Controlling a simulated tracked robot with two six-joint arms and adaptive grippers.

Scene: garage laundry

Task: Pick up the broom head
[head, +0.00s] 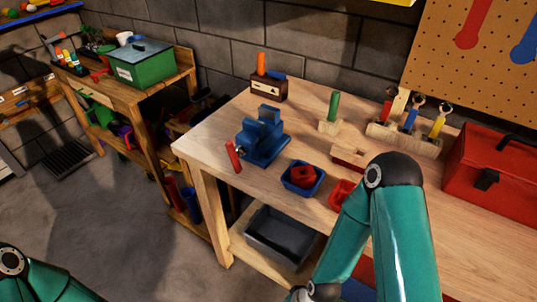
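I cannot pick out a broom head with certainty in the head view. A dark, ribbed flat thing (68,158) lies on the floor at the left, below the side bench; I cannot tell what it is. My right arm comes up from the bottom, in front of the workbench, and hides part of its top and front. My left arm shows only at the bottom left corner. Neither gripper is in view.
The wooden workbench (208,141) carries a blue vise (262,138), a blue tray (290,187) and a red toolbox (497,178). A grey bin (280,238) sits on its lower shelf. A green box (142,64) stands on the side bench.

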